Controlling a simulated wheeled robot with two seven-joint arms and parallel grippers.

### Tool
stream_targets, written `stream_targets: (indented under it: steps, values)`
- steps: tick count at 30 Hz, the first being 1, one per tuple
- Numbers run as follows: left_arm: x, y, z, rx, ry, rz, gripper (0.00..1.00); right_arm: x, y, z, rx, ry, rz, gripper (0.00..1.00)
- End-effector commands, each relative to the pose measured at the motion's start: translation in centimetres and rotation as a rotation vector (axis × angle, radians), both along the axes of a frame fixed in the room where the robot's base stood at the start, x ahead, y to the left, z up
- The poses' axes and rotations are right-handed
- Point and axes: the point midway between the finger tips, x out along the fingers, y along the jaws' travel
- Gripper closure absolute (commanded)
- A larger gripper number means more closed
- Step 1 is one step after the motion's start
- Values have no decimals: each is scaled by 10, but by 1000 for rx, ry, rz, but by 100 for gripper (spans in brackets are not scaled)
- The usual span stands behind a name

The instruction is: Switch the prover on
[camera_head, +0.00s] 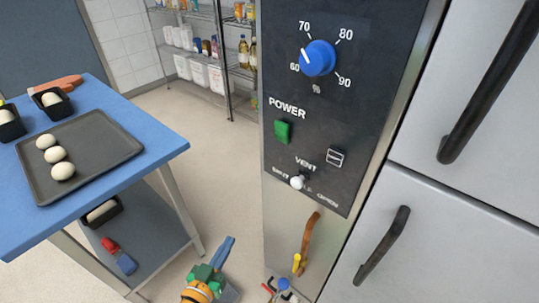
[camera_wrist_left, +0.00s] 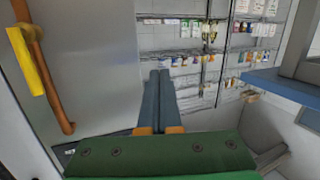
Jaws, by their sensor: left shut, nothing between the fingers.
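The prover's dark control panel (camera_head: 345,110) fills the middle of the head view. The green power switch (camera_head: 282,131) sits below the word POWER; I cannot tell which way it is set. My left gripper (camera_head: 229,247) is low in the head view, below and left of the panel, apart from it. Its blue fingers (camera_wrist_left: 165,88) are shut together with nothing between them. My right gripper is not in view.
A blue dial (camera_head: 318,58) and a white vent lever (camera_head: 297,182) share the panel. An orange-brown handle (camera_head: 308,238) is below. Steel doors with black handles (camera_head: 385,245) stand right. A blue table (camera_head: 165,142) holds a dough tray (camera_head: 108,137) at left.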

Motion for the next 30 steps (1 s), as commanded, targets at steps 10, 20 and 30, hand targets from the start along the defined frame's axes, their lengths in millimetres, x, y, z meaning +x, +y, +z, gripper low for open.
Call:
stream_targets:
  steps: [10,20,30]
  values:
    - [-26,-42,218,-312,-773,-258,100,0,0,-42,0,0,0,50]
    - [-43,-44,247,-356,-869,-305,100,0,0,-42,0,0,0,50]
    - [-26,-56,273,-357,-871,-302,100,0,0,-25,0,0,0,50]
